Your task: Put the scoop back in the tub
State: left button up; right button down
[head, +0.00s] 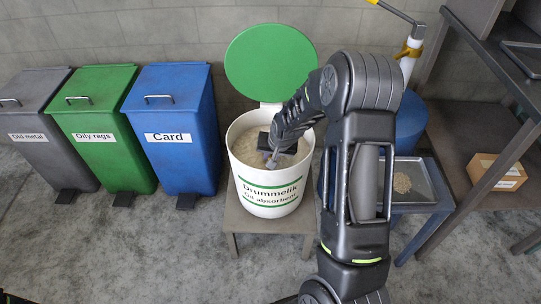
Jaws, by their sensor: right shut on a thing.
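My right arm reaches over the tub's right rim. My right gripper (273,152) is inside the mouth, low over the absorbent, and shut on the scoop. The scoop is mostly hidden by the gripper and wrist; I cannot tell whether it touches the absorbent. My left gripper is out of view.
Grey (38,125), green (103,130) and blue (176,130) pedal bins stand left of the tub. Right of my arm are a tray (428,182) with a small pale heap and a shelf unit (465,140) holding a cardboard box (497,172).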

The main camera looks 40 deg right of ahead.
jog(key=shift+f, duration=0.1)
jog(key=shift+f, duration=0.15)
jog(key=c, duration=1.5)
grip_release()
jog(key=shift+r, duration=0.4)
jog(key=p+v, duration=0.2)
jog(key=v, duration=0.9)
jog(key=shift+s+r+p, duration=0.2)
jog(key=shift+r+p, duration=0.15)
jog(key=shift+r, duration=0.05)
